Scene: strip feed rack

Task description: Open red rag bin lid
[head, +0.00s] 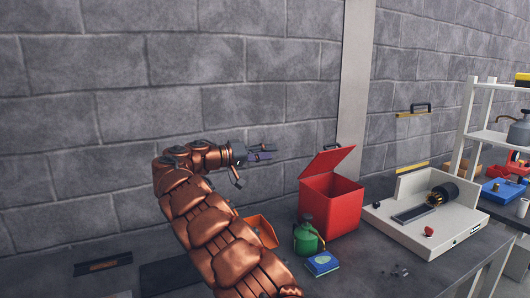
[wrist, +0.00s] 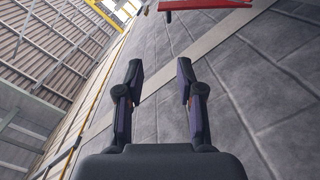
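The red rag bin (head: 331,207) stands on the dark bench, right of the middle in the head view. Its red lid (head: 327,162) is raised and tilted, hinged at the back, with a dark handle (head: 331,146) at its upper edge. My gripper (head: 268,152) is to the left of the lid and apart from it. In the wrist view my gripper (wrist: 158,80) has its two fingers spread with nothing between them. A red edge (wrist: 205,4), probably the lid, shows at the top of the wrist view.
A white shelf rack (head: 470,120) stands at the far right. A grey block wall is behind.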

